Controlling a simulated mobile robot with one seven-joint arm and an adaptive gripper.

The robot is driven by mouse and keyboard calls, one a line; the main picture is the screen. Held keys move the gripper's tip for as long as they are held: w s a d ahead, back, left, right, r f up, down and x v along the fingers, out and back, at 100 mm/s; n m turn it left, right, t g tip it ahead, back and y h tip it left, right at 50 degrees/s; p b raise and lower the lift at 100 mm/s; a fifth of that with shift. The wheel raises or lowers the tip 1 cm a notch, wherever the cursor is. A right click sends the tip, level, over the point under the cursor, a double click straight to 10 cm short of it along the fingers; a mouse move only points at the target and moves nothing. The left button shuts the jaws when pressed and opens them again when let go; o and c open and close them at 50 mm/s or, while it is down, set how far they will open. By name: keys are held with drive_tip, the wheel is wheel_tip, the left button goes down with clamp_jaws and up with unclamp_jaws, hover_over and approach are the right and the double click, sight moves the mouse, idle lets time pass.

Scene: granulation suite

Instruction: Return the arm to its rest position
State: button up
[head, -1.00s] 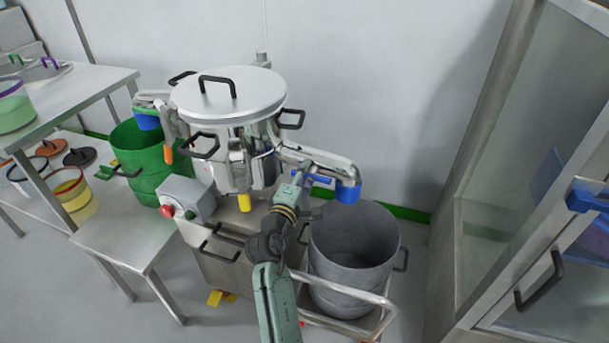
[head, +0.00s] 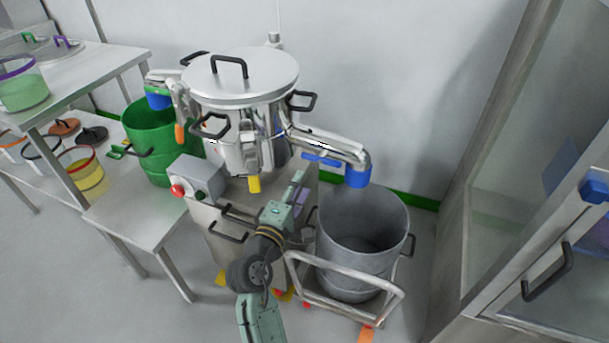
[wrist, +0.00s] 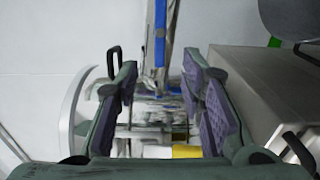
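My arm rises from the bottom of the head view, in front of the steel machine (head: 245,125). My gripper (head: 300,186) is at its far end, low in front of the machine and left of the outlet pipe; its fingertips are hard to make out there. In the wrist view my gripper (wrist: 165,95) shows two purple-padded fingers spread apart with a clear gap. Nothing is held between them. A steel part with blue (wrist: 160,45) shows beyond the gap, and a yellow part (wrist: 186,151) shows low between the fingers.
A grey drum (head: 365,235) stands on a railed trolley (head: 345,275) right of my arm, under the blue-ended outlet pipe (head: 357,175). A control box (head: 197,175), a steel bench (head: 140,215) and a green bin (head: 160,135) lie left. A glass-doored cabinet (head: 480,250) stands right.

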drive_tip(key=shift+s+a, duration=0.1)
drive_tip(key=shift+s, duration=0.25)
